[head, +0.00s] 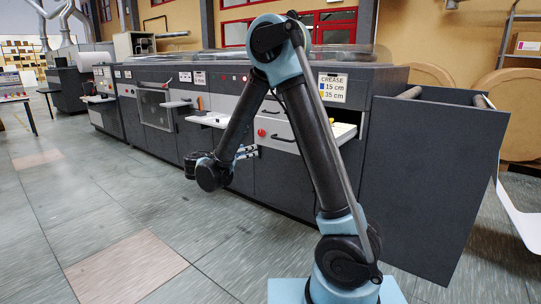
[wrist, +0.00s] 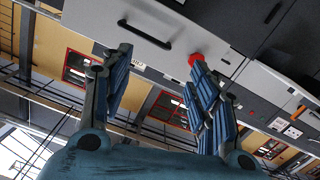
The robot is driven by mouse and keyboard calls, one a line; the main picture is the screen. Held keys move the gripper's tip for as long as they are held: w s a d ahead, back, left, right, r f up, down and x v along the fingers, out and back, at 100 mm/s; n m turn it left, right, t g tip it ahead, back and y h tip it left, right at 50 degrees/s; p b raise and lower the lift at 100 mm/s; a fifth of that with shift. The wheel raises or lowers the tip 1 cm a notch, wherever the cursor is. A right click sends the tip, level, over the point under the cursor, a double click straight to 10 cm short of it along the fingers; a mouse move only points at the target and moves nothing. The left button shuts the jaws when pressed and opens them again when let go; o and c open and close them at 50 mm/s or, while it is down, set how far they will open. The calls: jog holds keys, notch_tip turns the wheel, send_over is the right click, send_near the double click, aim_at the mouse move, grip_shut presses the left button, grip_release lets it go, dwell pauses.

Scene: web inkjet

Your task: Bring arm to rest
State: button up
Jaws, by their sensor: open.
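My gripper (head: 247,152) is at the end of my bent arm in the head view, in front of the long dark grey machine (head: 283,175). The arm rises from my base, bends at a high elbow and comes down to the left. In the wrist view my gripper (wrist: 160,95) shows two blue-padded fingers spread wide apart. Nothing is between them. The machine's drawer front with a dark handle (wrist: 145,34) and a red button (wrist: 195,60) shows beyond the fingers. I cannot tell the exact distance to the machine.
A light shelf (head: 207,120) juts from the machine behind my arm. A dark side panel (head: 425,185) with rollers stands to the right of the arm. A sign reading CREASE (head: 333,87) is on the machine. The tiled floor (head: 110,215) at the left is clear.

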jog(key=s+d+n+g+y, duration=0.1)
jog(key=s+d+g, duration=0.2)
jog(key=d, duration=0.6)
jog(key=s+d+f+n+g+y, duration=0.15)
jog(key=s+d, duration=0.25)
jog(key=d, duration=0.5)
jog(key=s+d+n+g+y, duration=0.1)
jog(key=s+d+g, duration=0.25)
jog(key=d, duration=0.45)
jog(key=s+d+f+n+g+y, duration=0.1)
jog(key=s+f+y, duration=0.2)
jog(key=s, duration=0.8)
jog(key=s+d+f+n+g+y, duration=0.1)
jog(key=s+f+y, duration=0.3)
jog(key=s, duration=0.7)
jog(key=shift+d+f+g, duration=0.55)
jog(key=shift+f+g, duration=0.05)
jog(key=shift+f, duration=0.75)
